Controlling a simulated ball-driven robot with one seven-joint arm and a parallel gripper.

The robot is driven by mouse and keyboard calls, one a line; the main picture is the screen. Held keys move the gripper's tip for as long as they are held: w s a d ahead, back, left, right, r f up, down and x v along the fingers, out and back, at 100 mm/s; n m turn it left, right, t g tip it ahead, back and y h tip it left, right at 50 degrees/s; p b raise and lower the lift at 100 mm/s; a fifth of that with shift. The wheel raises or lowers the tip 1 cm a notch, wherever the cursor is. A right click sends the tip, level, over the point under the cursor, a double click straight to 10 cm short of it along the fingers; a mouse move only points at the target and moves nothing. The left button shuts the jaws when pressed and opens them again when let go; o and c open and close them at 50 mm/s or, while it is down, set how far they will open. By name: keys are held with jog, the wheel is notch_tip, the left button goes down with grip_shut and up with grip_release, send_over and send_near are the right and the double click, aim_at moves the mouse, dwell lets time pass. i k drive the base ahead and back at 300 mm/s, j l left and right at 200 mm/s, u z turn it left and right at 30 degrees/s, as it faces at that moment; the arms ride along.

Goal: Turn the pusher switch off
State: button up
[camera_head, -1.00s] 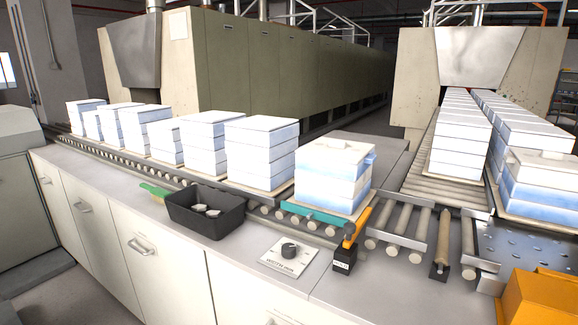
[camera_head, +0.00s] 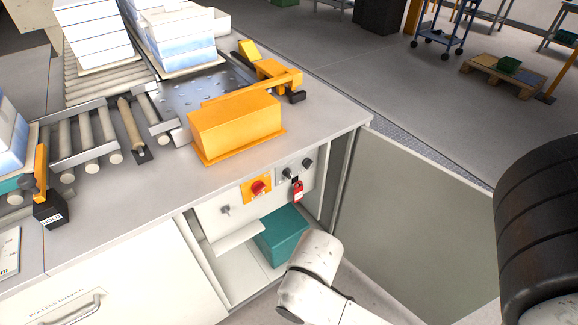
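A switch panel (camera_head: 238,203) shows in the open bay under the counter. It carries a red rotary knob on a yellow plate (camera_head: 258,188), two black knobs (camera_head: 289,173) (camera_head: 307,163) and a small grey switch (camera_head: 225,210). A red tag or padlock (camera_head: 297,191) hangs below the black knobs. The labels are too small to read, so I cannot tell which is the pusher switch. A yellow housing (camera_head: 235,125) and an orange mechanism (camera_head: 268,82) sit on the counter above. My gripper is not in view; my pale arm link shows at the bottom, below and right of the panel.
A large cabinet door (camera_head: 410,215) stands open right of the bay. A teal box (camera_head: 281,236) is inside the bay. Roller tracks with stacked white-blue blocks (camera_head: 100,35) lie at the upper left. Open floor, a blue cart (camera_head: 437,45) and a pallet (camera_head: 505,75) are beyond.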

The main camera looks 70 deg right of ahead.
aim_at(307, 163)
jog(key=z, duration=1.25)
